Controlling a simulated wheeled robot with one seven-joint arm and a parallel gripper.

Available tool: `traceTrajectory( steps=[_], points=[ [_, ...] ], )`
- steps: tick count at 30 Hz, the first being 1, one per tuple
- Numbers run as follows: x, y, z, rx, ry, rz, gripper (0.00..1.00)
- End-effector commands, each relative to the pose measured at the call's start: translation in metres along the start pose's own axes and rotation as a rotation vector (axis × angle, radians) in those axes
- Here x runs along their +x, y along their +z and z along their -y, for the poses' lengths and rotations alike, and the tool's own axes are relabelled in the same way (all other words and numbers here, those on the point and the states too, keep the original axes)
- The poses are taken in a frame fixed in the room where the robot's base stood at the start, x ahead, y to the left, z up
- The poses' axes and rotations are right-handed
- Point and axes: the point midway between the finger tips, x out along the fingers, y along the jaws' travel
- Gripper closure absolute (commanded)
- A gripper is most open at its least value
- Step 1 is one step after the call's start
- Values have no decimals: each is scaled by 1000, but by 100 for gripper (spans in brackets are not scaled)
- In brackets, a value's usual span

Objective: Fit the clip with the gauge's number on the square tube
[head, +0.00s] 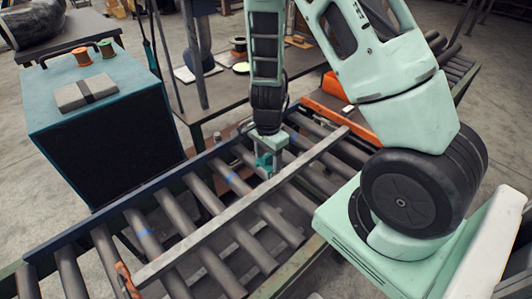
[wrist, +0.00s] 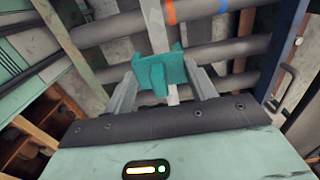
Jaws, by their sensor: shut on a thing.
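My gripper (head: 268,154) points down over the roller conveyor and is shut on a teal clip (head: 264,161). In the wrist view the clip (wrist: 158,72) sits between my two fingers (wrist: 163,78). The square tube (head: 215,225) is a long pale bar lying slantwise across the rollers. In the wrist view the tube (wrist: 154,25) runs up behind the clip and shows again just below it. I cannot tell whether the clip touches the tube or is above it. No number can be read on the clip, and I cannot make out a gauge.
An orange piece (head: 125,279) is at the tube's near end. An orange tray (head: 325,106) lies by the conveyor's far side. A teal cabinet (head: 95,85) with spools and a grey block stands left. Rollers (head: 145,238) and side rails surround the tube.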

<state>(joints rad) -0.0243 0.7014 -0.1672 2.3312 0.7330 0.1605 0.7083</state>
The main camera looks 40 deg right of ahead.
Motion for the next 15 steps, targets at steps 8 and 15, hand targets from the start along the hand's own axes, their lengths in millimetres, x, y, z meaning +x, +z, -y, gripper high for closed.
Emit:
traceTrajectory(
  steps=[8, 15],
  points=[
    [29, 0, 0, -1, 0, 0, 68],
    [52, 0, 0, -1, 0, 0, 68]
  ],
)
